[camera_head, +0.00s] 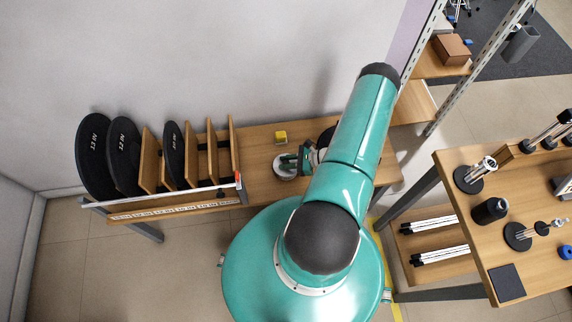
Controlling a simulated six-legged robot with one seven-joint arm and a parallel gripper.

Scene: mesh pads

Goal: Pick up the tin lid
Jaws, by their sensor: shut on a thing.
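The tin lid appears to be the pale, round, flat thing (284,174) by the wooden bench's middle, seen from above in the head view. My gripper (290,160) is at its upper right edge, with its dark fingers over the rim. It is shut on the lid, though the fingers' contact is small and partly hidden. Whether the lid touches the bench cannot be told from here. My teal arm covers the area to the right of the gripper.
A yellow block (281,137) sits behind the lid. A wooden rack (196,160) with black discs stands at the left of the bench (258,137). A black round thing is partly hidden behind my arm. Another table (480,215) with metal parts stands at the right.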

